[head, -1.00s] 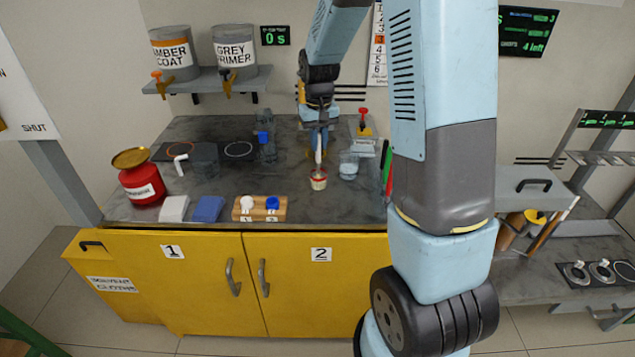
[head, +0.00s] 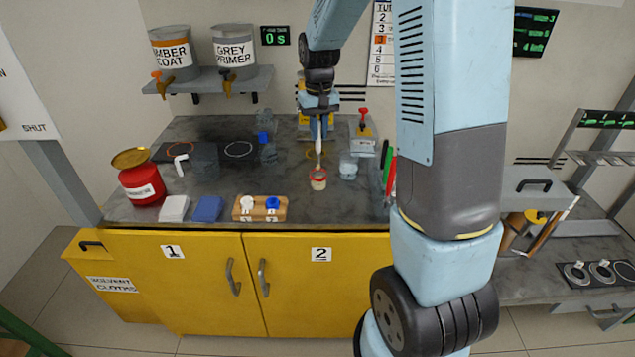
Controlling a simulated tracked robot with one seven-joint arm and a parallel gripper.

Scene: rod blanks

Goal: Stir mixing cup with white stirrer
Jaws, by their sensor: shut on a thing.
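My gripper (head: 318,134) is over the back-middle of the grey worktop, pointing down. It is shut on the white stirrer (head: 318,152), which hangs close to upright. The mixing cup (head: 318,183), small and pale with a red rim, stands on the worktop directly below. The stirrer's lower end meets the cup's rim area in the picture; I cannot tell how deep it is, or whether it is inside. The cup's contents are too small to make out.
A clear cup (head: 348,167) stands close right of the mixing cup. A wooden block (head: 259,215) with a white and a blue cap is at the front.

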